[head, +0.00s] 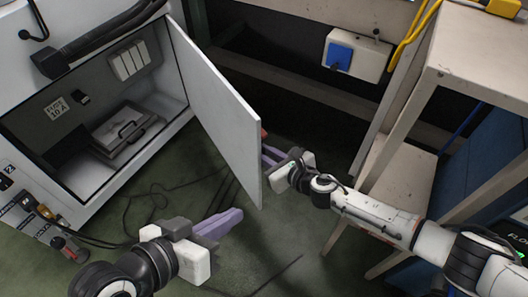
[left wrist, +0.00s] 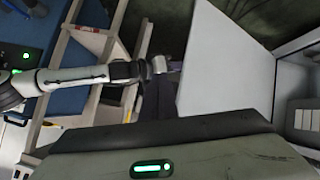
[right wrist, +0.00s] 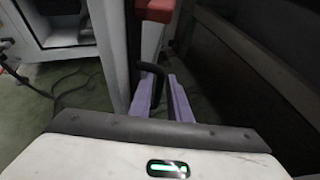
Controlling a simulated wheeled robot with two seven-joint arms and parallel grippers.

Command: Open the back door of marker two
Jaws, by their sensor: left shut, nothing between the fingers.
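The white machine cabinet (head: 95,195) stands at the left in the head view. Its flat pale door (head: 215,105) stands wide open, swung out to the right, showing the compartment inside. The door also shows in the left wrist view (left wrist: 228,70). My left gripper (head: 240,217) is shut and empty, low in front of the opening, left of the door's lower edge. My right gripper (head: 266,155) is at the door's outer face, its tips partly hidden by the door. In the right wrist view its purple fingers (right wrist: 162,98) are apart, with a black handle (right wrist: 150,75) between or just beyond them.
Inside the cabinet lies a grey case (head: 125,130) with a handle. A wooden shelf frame (head: 395,165) stands close to my right arm. A blue-and-white switch box (head: 340,57) is at the back. Dark cables (head: 145,200) lie on the green floor.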

